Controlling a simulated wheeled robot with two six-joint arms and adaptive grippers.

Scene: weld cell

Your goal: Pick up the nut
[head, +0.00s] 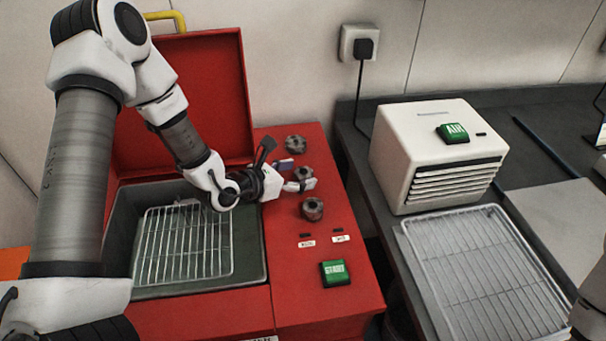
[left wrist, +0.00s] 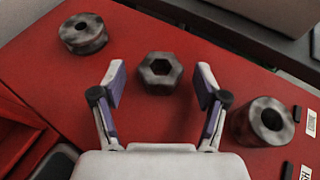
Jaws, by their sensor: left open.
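The nut (left wrist: 160,73) is a dark, worn, six-sided piece with a hole. It lies on the red machine top between two round parts. In the head view the nut (head: 305,172) is partly hidden by my left gripper (head: 293,176). My left gripper (left wrist: 161,84) is open, with its fingers apart and pointing toward the nut. My right gripper is not in view.
A round part (head: 296,144) lies beyond the nut and a thicker one (head: 312,208) nearer. A green button (head: 334,273) is at the front. Left is an open basin with a wire rack (head: 183,243). Right stand a white air unit (head: 430,150) and a wire tray (head: 480,270).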

